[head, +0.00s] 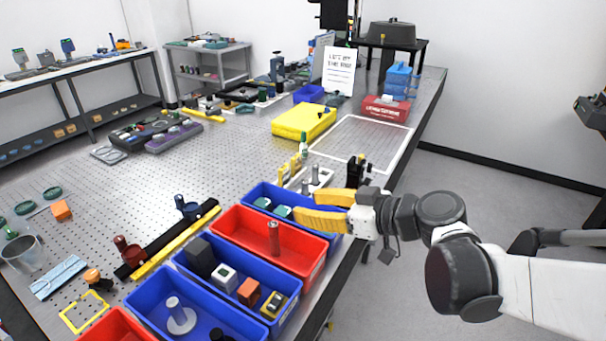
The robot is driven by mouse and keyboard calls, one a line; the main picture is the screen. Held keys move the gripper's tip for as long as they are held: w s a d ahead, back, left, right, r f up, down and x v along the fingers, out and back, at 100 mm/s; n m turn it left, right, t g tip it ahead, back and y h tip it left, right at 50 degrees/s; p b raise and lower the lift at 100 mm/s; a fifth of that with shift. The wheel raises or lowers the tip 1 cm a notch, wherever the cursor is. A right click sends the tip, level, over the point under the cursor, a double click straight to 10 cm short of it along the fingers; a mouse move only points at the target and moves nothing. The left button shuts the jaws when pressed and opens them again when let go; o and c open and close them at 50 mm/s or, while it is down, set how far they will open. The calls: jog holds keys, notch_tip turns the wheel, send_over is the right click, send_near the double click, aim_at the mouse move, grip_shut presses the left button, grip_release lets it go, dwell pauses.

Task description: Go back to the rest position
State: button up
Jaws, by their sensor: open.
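My gripper (306,208) is at the right front of the perforated optical table, with yellow fingers pointing left. The fingers are spread apart and hold nothing that I can see. They hang over the far blue bin (258,191) and the far right edge of the red bin (240,242). My arm reaches in from the right side of the picture. The fingers hide part of the far blue bin and what lies in it. Height above the bins is hard to tell.
The red bin holds a reddish cylinder (273,238). A nearer blue bin (202,284) holds several small blocks. A white-outlined area (362,141) on the table is empty. A yellow box (303,121) and a sign (339,71) stand behind. Open floor (455,180) lies to the right.

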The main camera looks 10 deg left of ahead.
jog(key=s+d+f+m+h, duration=0.2)
jog(key=s+d+m+h, duration=0.4)
jog(key=d, duration=0.6)
jog(key=s+d+f+m+h, duration=0.3)
jog(key=s+d+m+h, duration=0.3)
jog(key=d, duration=0.6)
jog(key=s, duration=0.2)
jog(key=shift+s+d+f+t, duration=0.2)
jog(key=shift+s+d+t, duration=0.05)
jog(key=shift+s+t, duration=0.1)
